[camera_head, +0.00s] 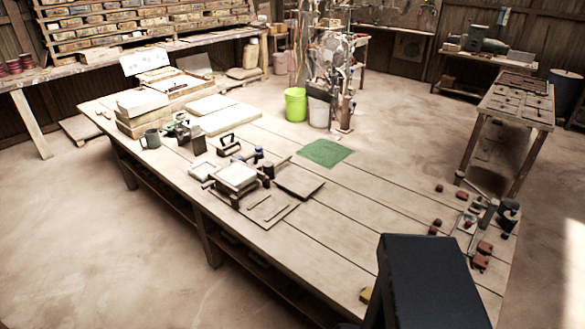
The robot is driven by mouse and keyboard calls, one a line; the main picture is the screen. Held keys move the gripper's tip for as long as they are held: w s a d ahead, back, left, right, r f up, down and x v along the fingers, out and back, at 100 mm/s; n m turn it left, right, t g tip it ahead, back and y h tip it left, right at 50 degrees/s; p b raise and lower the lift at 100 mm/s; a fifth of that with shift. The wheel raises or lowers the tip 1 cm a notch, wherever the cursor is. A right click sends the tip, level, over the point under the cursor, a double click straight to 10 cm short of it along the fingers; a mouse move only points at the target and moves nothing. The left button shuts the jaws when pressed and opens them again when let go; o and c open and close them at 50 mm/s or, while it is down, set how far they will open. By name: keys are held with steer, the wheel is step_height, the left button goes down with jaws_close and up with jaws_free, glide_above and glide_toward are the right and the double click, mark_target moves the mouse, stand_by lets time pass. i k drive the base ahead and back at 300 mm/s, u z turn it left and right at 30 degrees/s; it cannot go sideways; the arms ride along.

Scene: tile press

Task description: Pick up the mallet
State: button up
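I cannot pick out the mallet with certainty at this size. A cluster of small tools lies at the right end of the long wooden table (390,215). In it are a dark upright item (508,212) and a grey stick-like piece (487,216) that could be a handle. A large black block (430,285) rises at the bottom right and seems to be part of my arm. It hides the table's near right part. My gripper's fingers do not show.
Several reddish blocks (481,257) lie around the tools. A green mat (325,153) lies mid-table, left of clear planks. A press-like stack (236,177) and pale slabs (220,117) fill the left part. A side bench (520,106) stands behind right. A green bucket (295,104) stands beyond.

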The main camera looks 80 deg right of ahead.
mark_target(268, 167)
steer(key=z, duration=4.9)
steer(key=i, duration=0.1)
steer(key=u, duration=2.95)
steer(key=i, duration=0.85)
steer(key=u, duration=0.3)
steer(key=i, duration=1.35)
steer(key=z, duration=0.55)
